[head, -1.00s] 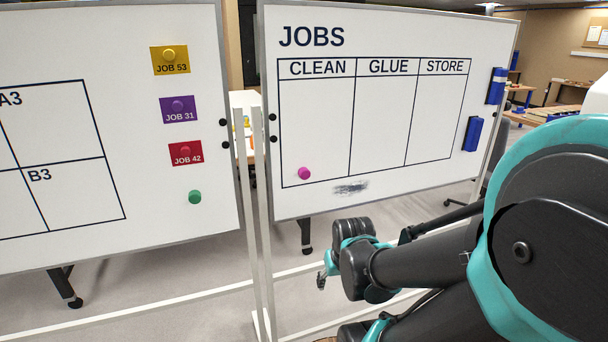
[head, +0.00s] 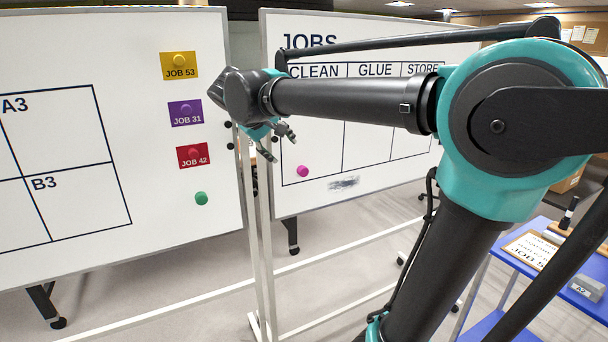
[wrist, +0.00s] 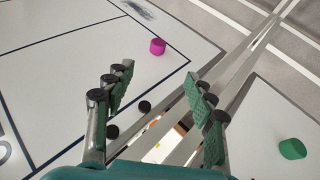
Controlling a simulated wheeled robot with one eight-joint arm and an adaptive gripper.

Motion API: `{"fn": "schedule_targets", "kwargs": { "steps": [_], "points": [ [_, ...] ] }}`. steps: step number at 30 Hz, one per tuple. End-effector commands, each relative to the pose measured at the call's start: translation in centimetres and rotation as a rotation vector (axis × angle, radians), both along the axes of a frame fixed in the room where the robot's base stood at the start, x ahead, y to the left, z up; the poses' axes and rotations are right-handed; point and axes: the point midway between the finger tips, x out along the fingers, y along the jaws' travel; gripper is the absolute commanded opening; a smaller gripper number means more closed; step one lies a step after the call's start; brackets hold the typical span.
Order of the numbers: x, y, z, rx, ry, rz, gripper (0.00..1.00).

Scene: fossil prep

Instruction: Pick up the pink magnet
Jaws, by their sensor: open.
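The pink magnet (head: 302,171) is a small round knob on the right whiteboard, low in the CLEAN column near its lower left corner. In the wrist view the pink magnet (wrist: 158,46) is above the gap between my fingers, beyond their tips. My gripper (head: 273,146) is in front of the boards, left of and slightly above the magnet in the head view. In the wrist view my gripper (wrist: 160,82) has its two fingers spread apart with nothing between them. It is not touching the magnet.
The left whiteboard (head: 95,235) carries yellow (head: 178,65), purple (head: 186,112) and red (head: 193,156) job cards with magnets and a green magnet (head: 201,198). White stand posts (head: 266,260) are between the boards. A blue table (head: 530,290) with cards stands at the lower right.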

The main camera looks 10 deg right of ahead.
Motion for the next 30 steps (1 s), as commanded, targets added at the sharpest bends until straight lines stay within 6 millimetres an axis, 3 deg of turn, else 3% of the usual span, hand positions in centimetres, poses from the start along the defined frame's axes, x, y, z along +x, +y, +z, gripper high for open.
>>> {"fn": "schedule_targets", "kwargs": {
  "steps": [5,19,30],
  "points": [
    [1.2,-0.8,-1.0,-0.006,-0.005,-0.002,0.55],
    [6.0,-4.7,-7.4,-0.005,-0.003,0.0,0.55],
    [7.3,-5.7,-9.1,-0.004,-0.004,0.001,0.55]
  ]
}}
